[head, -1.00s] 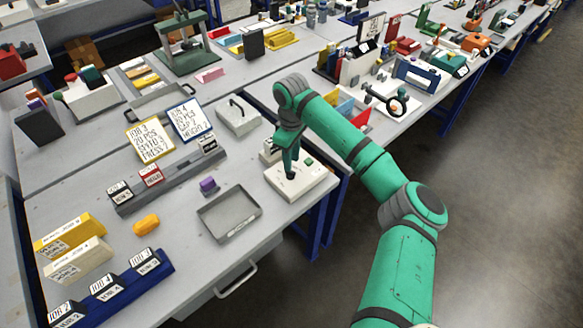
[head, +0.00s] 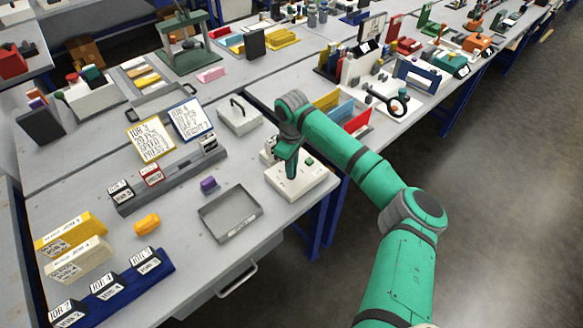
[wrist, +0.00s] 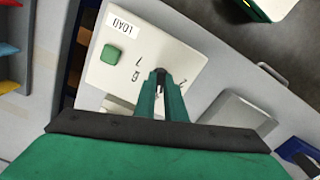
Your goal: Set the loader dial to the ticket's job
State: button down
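The loader (head: 316,180) is a cream box at the bench's right edge with a green button. In the wrist view its plate (wrist: 122,52) reads "LOAD" and has small marks around the dial. The dial (wrist: 160,74) is a small dark knob, mostly hidden between my fingertips. My gripper (wrist: 161,88) points down at it, its green fingers close together on either side and seemingly shut on it. The dial's setting cannot be read. A yellow-edged card (head: 150,142) headed "JOB 3" and a blue-edged card (head: 191,119) headed "JOB 4" stand on the bench.
An empty grey tray (head: 230,214) lies left of the loader, with a purple block (head: 208,184) beside it. A grey handled box (head: 239,115) stands behind. A grey rack (head: 180,175) holds small labelled blocks. A blue rack (head: 118,290) is at front left.

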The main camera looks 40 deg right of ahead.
jog(key=shift+n, duration=0.3)
jog(key=n, duration=0.2)
jog(key=shift+a+n, duration=0.1)
jog(key=shift+n, duration=0.2)
jog(key=n, duration=0.4)
jog(key=shift+w+n, duration=0.15)
jog(key=shift+n, duration=0.15)
jog(key=c, duration=1.8)
grip_release()
